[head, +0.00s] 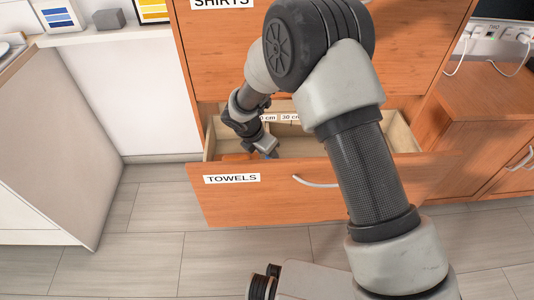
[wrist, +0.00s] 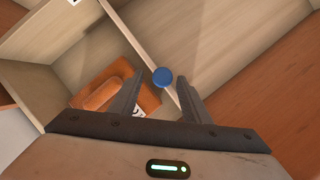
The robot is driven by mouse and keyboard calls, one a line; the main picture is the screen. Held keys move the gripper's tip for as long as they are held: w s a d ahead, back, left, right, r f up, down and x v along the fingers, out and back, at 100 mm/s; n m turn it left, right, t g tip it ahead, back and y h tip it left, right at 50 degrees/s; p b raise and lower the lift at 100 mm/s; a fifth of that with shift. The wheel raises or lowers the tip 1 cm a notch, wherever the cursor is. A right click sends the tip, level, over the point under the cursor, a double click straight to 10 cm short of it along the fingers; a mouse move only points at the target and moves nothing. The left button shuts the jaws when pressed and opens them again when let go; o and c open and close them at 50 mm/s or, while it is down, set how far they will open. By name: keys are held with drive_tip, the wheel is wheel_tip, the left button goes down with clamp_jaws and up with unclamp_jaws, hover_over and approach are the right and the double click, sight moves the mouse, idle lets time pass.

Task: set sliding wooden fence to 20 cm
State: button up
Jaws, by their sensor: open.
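The sliding wooden fence (wrist: 140,45) is a thin light-wood divider standing across the drawer in the wrist view, with a round blue knob (wrist: 162,77) on it. My gripper (wrist: 160,88) is open, its two fingers pointing toward the fence, with the knob between the fingertips in the picture. I cannot tell whether they touch it. In the head view my gripper (head: 267,150) is low in the left part of the open TOWELS drawer (head: 235,192), with a bit of blue beside it. White distance labels (head: 290,117) show on the drawer's back; one reads 30 cm, another is partly hidden by my arm.
An orange-brown item (wrist: 98,95) lies in the compartment left of the fence in the wrist view. The closed SHIRTS drawer (head: 225,45) is above. A wooden cabinet (head: 480,120) stands right, a white counter (head: 60,150) left. Floor between counter and drawer is clear.

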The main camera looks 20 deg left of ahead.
drive_tip(key=p+v, duration=0.3)
drive_tip(key=v, duration=1.3)
drive_tip(key=shift+r+p, duration=0.25)
drive_tip(key=shift+p, duration=0.1)
drive_tip(key=shift+s, duration=0.1)
drive_tip(key=s+d+r+m, duration=0.3)
drive_tip(key=d+r+m, duration=1.25)
drive_tip(key=d, duration=0.55)
drive_tip(key=s+d+r+m+t+y, duration=0.1)
drive_tip(key=s+d+r+m, duration=0.3)
drive_tip(key=s+d+m, duration=0.3)
drive_tip(key=s+d+r+m+t+y, duration=0.1)
drive_tip(key=s+d+r+m, duration=0.2)
drive_tip(key=s+d+m, duration=0.35)
wheel_tip(320, 180, up, 19)
drive_tip(key=s+a+m+p, duration=0.1)
drive_tip(key=a+p, duration=0.1)
drive_tip(key=p, duration=1.6)
drive_tip(key=shift+s+m+p, duration=0.25)
drive_tip(key=shift+m+p, duration=0.05)
drive_tip(key=shift+p, duration=0.05)
drive_tip(key=shift+f, duration=0.2)
